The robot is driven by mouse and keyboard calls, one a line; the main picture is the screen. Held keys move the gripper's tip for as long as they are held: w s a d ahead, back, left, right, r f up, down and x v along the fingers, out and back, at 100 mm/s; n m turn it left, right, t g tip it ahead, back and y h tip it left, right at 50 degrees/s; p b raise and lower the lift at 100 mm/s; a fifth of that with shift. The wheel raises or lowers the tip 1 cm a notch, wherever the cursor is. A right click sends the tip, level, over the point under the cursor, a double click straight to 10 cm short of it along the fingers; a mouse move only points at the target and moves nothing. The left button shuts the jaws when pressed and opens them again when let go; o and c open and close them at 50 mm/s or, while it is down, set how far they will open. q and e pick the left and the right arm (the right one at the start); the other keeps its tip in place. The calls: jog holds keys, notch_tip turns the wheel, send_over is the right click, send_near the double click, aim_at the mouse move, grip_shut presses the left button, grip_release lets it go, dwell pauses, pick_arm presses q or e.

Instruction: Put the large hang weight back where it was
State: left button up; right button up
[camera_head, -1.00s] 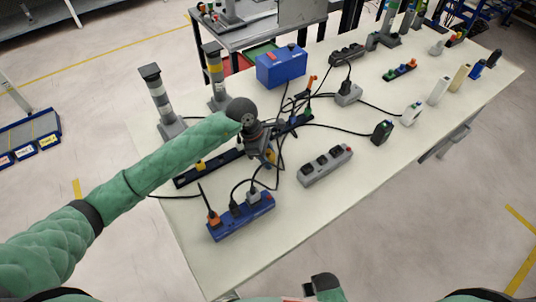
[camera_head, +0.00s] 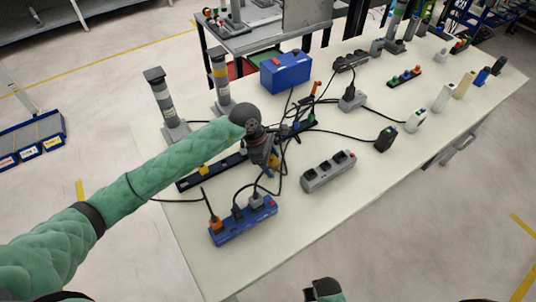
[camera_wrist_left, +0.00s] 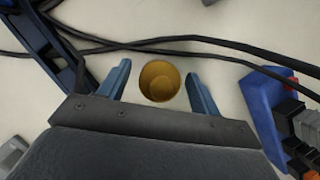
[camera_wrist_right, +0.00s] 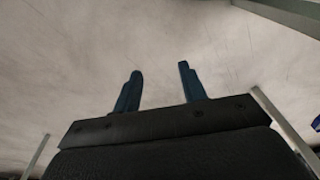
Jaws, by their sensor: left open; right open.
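A round, brass-coloured piece (camera_wrist_left: 158,82), seen from above with a cup-like top, stands on the pale table; I take it to be the large hang weight. In the left wrist view it lies between the two blue fingers of my open left gripper (camera_wrist_left: 157,69), with gaps on both sides. In the head view my left gripper (camera_head: 268,166) is low over the table among black cables, and a bit of yellow shows at its tip. My right gripper (camera_wrist_right: 160,72) is open and empty over bare floor, off the table's near edge.
A blue power strip (camera_head: 243,220) is near the left gripper, and a grey strip (camera_head: 328,172) lies to its right. A long black strip (camera_head: 210,171) and cables lie close to the gripper. Two banded posts (camera_head: 163,102) and a blue box (camera_head: 286,70) stand behind.

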pick_arm(q)
jog(key=shift+r, duration=0.1)
jog(key=shift+a+r, duration=0.15)
jog(key=shift+r, duration=0.1)
jog(key=shift+a+r, duration=0.1)
jog(key=shift+r, duration=0.2)
jog(key=shift+w+a+r+b, duration=0.1)
jog(key=shift+a+r+b, duration=0.05)
jog(key=shift+r+b, duration=0.15)
jog(key=b+v, duration=0.2)
jog(key=v, duration=0.8)
jog(key=shift+b, duration=0.4)
pick_arm(e)
notch_tip(320, 180, up, 13)
jog(key=w+a, duration=0.1)
jog(key=w, duration=0.1)
jog(key=shift+w+a, duration=0.2)
jog(key=shift+w, duration=0.05)
pick_arm(q)
jog(key=shift+r, duration=0.15)
pick_arm(e)
jog(key=shift+w, duration=0.1)
